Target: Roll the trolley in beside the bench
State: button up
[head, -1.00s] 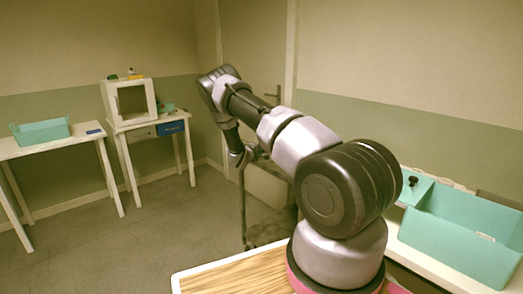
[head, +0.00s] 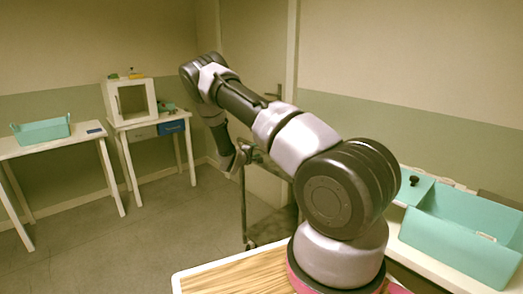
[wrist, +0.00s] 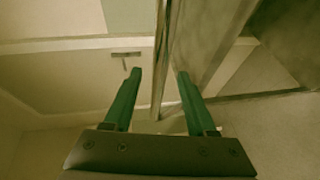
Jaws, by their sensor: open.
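The trolley (head: 244,212) is a tall grey metal frame standing on the floor in front of the door, partly hidden by my arm. My gripper (wrist: 158,75) has two green fingers, spread apart. In the head view my gripper (head: 238,160) hangs at the trolley's upper left side. In the wrist view an upright metal bar (wrist: 160,45), apparently part of the trolley, shows between the fingers. I cannot tell whether they touch it. Which bench the task means is unclear; a white bench (head: 432,264) stands at the right.
Teal bins (head: 465,235) stand on the right bench. A wood-topped surface (head: 235,275) is at the front. At the left are a table with a teal tray (head: 40,131) and a table with a white cabinet (head: 132,100). The floor (head: 130,240) between is clear.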

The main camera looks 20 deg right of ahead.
jog(key=shift+v, duration=1.45)
jog(key=shift+r, duration=0.1)
jog(key=s+d+r+m+g+y, duration=0.3)
jog(key=s+r+m+g, duration=0.65)
jog(key=s+r, duration=1.15)
jog(key=s+a+r+m+t+y, duration=0.1)
jog(key=s+a+r+t+y, duration=0.2)
jog(key=s+a+r+y, duration=0.2)
jog(key=s+a+r+m+t+y, duration=0.1)
jog(key=s+a+r+t+y, duration=0.2)
jog(key=s+a+r, duration=0.9)
jog(key=s+a+y, duration=0.1)
jog(key=s+y, duration=0.2)
jog(key=s, duration=0.3)
jog(key=shift+a, duration=0.15)
